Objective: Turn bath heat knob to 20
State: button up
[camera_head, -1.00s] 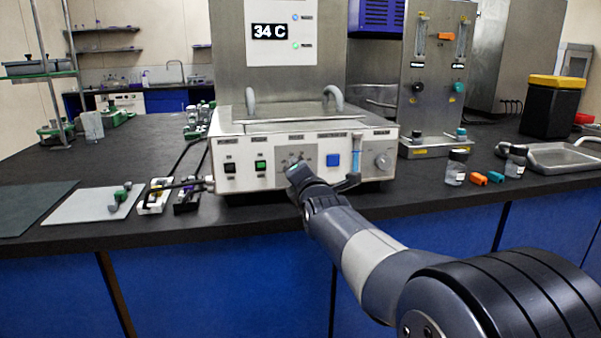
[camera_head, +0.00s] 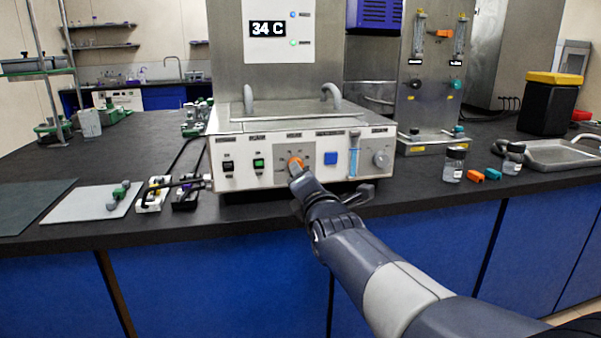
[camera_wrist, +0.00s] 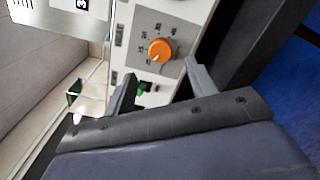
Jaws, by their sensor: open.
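The bath heat knob (camera_head: 296,162) is orange and sits on a grey dial plate (camera_head: 309,158) on the front of the white bath unit (camera_head: 225,180). In the wrist view the knob (camera_wrist: 160,50) stands just beyond my fingertips, roughly between them, with a gap. A small light mark shows near its lower edge; the scale numbers around it are too small to read surely. My gripper (camera_wrist: 160,75) is open and empty; in the head view it (camera_head: 318,188) is in front of the panel, just below and right of the knob. The display (camera_head: 267,29) reads 34 C.
Small bottles (camera_head: 454,165) stand on the bench to the right.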

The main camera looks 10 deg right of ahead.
jog(key=shift+s, duration=2.05)
jog(key=shift+w, duration=0.15)
jog(key=w, duration=1)
jog(key=shift+w+b, duration=0.25)
jog(key=shift+b, duration=0.1)
